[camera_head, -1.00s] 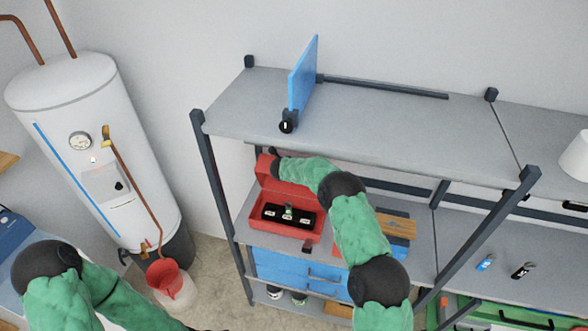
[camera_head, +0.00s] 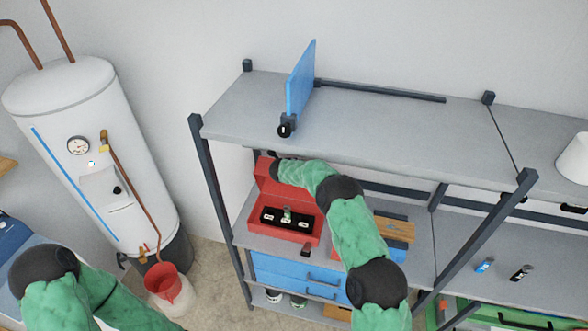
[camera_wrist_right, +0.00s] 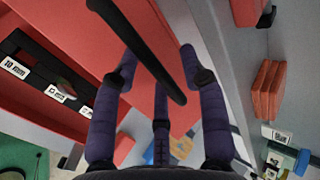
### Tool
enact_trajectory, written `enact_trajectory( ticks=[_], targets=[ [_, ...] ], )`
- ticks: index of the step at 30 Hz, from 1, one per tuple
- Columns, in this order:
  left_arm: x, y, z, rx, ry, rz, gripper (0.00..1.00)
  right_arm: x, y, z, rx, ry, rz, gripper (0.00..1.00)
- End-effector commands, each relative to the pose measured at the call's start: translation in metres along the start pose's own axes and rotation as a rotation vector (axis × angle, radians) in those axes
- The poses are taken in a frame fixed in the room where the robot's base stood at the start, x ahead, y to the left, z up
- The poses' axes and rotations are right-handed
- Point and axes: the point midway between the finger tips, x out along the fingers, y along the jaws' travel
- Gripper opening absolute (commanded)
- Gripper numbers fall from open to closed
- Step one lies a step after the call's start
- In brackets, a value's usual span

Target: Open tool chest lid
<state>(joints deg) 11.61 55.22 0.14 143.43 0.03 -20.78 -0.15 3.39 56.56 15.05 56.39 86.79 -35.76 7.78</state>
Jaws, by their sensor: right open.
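The red tool chest (camera_head: 282,236) stands on the middle shelf, with its lid (camera_head: 268,178) raised at the back. A black tray (camera_head: 287,217) with white labels and small metal pieces shows inside it. In the right wrist view, the lid (camera_wrist_right: 158,30) is a large red panel, and a black bar (camera_wrist_right: 140,52) crosses in front of it. My right gripper (camera_wrist_right: 158,70) is open at the lid, its dark fingers spread on both sides of the bar; contact cannot be told. My left gripper is out of view.
The grey top shelf (camera_head: 400,125) overhangs the chest, with a dark post (camera_head: 215,195) to its left. Blue drawers (camera_head: 300,272) are below. A wooden-topped item (camera_head: 395,228) is right of my arm.

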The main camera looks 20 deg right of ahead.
Motion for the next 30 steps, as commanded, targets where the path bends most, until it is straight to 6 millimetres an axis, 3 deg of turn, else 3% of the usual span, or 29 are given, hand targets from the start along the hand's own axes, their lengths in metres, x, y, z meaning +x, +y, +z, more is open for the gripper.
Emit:
enact_trajectory(
  ticks=[8,24,30],
  targets=[
    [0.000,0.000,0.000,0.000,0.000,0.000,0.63,-0.016,0.000,0.001,-0.001,-0.001,0.001,0.43],
    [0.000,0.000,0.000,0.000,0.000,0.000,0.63,-0.099,0.000,0.000,-0.001,-0.001,-0.001,0.43],
    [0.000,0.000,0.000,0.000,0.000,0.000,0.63,-0.116,0.000,0.000,0.000,0.000,-0.001,0.43]
  ],
)
